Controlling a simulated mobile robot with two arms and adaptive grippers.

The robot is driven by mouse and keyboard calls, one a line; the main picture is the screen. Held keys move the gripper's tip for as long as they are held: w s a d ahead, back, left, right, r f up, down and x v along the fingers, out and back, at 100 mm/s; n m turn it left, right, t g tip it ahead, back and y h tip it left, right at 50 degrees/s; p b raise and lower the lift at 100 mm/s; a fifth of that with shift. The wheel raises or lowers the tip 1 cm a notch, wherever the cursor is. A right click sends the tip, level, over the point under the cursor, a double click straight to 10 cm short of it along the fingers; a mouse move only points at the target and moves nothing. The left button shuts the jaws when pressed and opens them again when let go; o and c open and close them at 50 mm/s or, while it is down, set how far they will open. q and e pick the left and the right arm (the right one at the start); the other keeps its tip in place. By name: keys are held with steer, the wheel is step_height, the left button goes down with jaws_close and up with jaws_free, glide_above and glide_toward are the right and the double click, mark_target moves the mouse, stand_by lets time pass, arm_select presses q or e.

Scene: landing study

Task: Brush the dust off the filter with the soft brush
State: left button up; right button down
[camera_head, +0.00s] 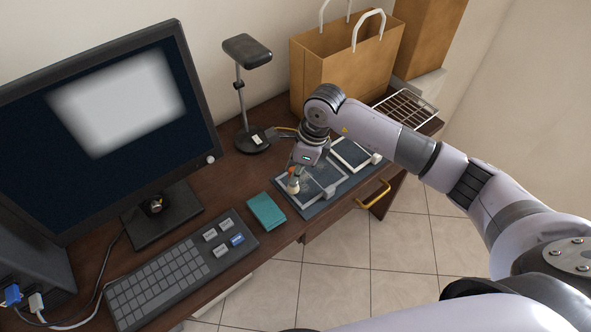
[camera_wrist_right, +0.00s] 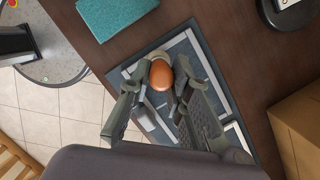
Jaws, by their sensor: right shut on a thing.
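My right gripper (camera_head: 296,169) is shut on the soft brush (camera_head: 293,184), above the dark mat on the desk. In the right wrist view the brush's rounded orange-brown handle (camera_wrist_right: 161,75) sits between the fingertips (camera_wrist_right: 161,88), with a pale part beyond it. The filter (camera_head: 316,188), a light grey frame with a dark inside, lies flat on the mat under the brush. The gripper and brush cover part of it. I cannot tell whether the bristles touch it, and dust cannot be made out. My left gripper is not in view.
A second, white-edged panel (camera_head: 354,153) lies farther right on the mat (camera_head: 309,214). A teal book (camera_head: 266,211) and keyboard (camera_head: 170,275) are to the left. A lamp stand (camera_head: 241,95), paper bag (camera_head: 340,65) and wire rack (camera_head: 407,107) stand behind. A yellow handle (camera_head: 374,196) sticks out at the front.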

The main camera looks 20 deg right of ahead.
steer(key=shift+f+b, duration=0.45)
steer(key=shift+f, duration=0.1)
steer(key=shift+d, duration=0.1)
